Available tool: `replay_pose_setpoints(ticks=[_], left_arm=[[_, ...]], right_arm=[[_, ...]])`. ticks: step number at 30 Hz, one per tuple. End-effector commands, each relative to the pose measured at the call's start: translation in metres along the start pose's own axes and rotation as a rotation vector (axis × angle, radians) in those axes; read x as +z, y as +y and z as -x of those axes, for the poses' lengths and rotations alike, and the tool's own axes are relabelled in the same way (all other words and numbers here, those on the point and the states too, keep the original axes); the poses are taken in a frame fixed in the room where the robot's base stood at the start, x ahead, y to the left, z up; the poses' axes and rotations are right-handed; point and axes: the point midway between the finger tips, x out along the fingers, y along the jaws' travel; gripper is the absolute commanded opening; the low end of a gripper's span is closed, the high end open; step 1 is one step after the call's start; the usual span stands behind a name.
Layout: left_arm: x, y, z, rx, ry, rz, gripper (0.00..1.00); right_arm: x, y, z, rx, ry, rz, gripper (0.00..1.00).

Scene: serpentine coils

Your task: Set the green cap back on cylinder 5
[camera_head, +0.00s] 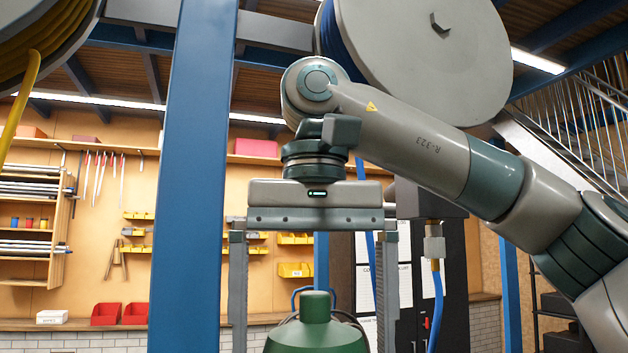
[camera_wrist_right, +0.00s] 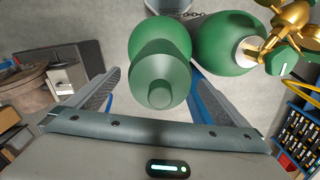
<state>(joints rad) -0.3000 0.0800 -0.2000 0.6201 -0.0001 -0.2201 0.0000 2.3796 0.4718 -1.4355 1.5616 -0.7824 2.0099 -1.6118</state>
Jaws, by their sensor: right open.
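The green cap (camera_head: 315,308) shows at the bottom of the head view, with a narrow round top above a wider shoulder. In the right wrist view the cap (camera_wrist_right: 160,92) points toward the camera, over a green cylinder body (camera_wrist_right: 158,32). I cannot tell whether it is seated, and no number is readable. My right gripper (camera_head: 313,340) is open, pointing down, with one finger on each side of the cap and gaps between. Its fingers also show in the right wrist view (camera_wrist_right: 155,70). My left gripper is not in view.
A second green cylinder (camera_wrist_right: 222,42) stands close on the right in the wrist view, with a brass valve (camera_wrist_right: 288,38) beside it. A blue post (camera_head: 190,180) stands left of the gripper. A blue hose (camera_head: 437,300) hangs to its right. Hose reels (camera_head: 430,60) hang above.

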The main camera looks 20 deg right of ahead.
Motion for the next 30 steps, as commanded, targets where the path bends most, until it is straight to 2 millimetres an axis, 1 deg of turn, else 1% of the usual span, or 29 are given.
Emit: replay_pose_setpoints(ticks=[1, 8, 15, 21, 25, 30], left_arm=[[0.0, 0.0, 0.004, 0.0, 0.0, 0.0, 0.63], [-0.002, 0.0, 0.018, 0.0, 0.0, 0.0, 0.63], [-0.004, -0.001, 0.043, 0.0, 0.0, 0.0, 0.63], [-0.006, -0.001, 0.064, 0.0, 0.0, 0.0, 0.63], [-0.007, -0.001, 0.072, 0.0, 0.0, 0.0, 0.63], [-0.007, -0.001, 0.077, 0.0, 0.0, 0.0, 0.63]], right_arm=[[0.001, 0.0, 0.009, -0.001, 0.003, -0.002, 1.0], [0.001, 0.0, 0.048, -0.001, 0.003, -0.003, 1.0], [0.0, -0.001, 0.1, 0.0, 0.002, -0.003, 1.0], [-0.001, 0.0, 0.136, 0.0, 0.002, -0.002, 1.0], [-0.001, -0.001, 0.149, 0.001, 0.0, -0.001, 1.0], [-0.001, -0.001, 0.158, 0.001, -0.001, 0.0, 1.0]])
